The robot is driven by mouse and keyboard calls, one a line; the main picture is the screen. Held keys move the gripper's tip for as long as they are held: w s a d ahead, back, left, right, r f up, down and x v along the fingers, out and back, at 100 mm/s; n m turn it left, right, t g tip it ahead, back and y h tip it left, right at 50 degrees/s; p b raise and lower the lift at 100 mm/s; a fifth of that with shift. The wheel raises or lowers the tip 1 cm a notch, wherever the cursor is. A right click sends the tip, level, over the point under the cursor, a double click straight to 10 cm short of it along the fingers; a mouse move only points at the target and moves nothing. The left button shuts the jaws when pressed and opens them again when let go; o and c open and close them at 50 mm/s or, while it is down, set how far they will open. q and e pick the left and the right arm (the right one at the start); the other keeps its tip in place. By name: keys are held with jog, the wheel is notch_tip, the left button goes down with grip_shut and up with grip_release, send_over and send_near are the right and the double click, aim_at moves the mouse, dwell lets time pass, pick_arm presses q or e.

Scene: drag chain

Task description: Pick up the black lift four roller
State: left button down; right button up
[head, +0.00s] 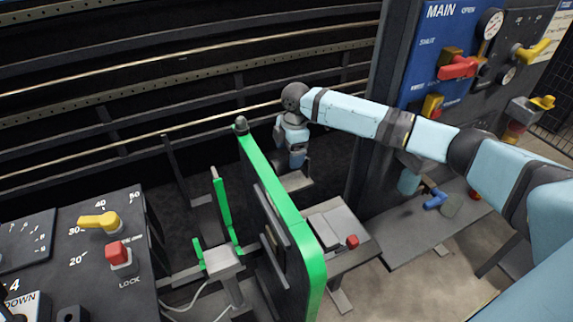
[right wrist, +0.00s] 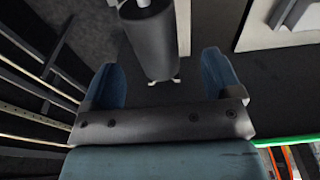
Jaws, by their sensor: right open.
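A dark cylinder, which looks like the black roller (right wrist: 152,38), shows at the top of the right wrist view. Its near end lies between my right gripper's two blue fingers, with gaps on both sides. The roller cannot be made out in the head view there. My left gripper is not in view.
The tall green-edged panel (head: 285,200) stands just in front of my right gripper. Dark rails (head: 180,80) run behind it. A blue MAIN board (head: 440,45) with valves stands at the right. A control panel (head: 95,245) with a yellow knob is at the lower left.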

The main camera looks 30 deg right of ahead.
aim_at(287, 158)
jog(key=f, duration=0.4)
jog(key=shift+w+a+f, duration=0.15)
jog(key=shift+w+a, duration=0.05)
jog(key=shift+w, duration=0.05)
jog(key=c, duration=1.1)
jog(key=shift+c, duration=0.3)
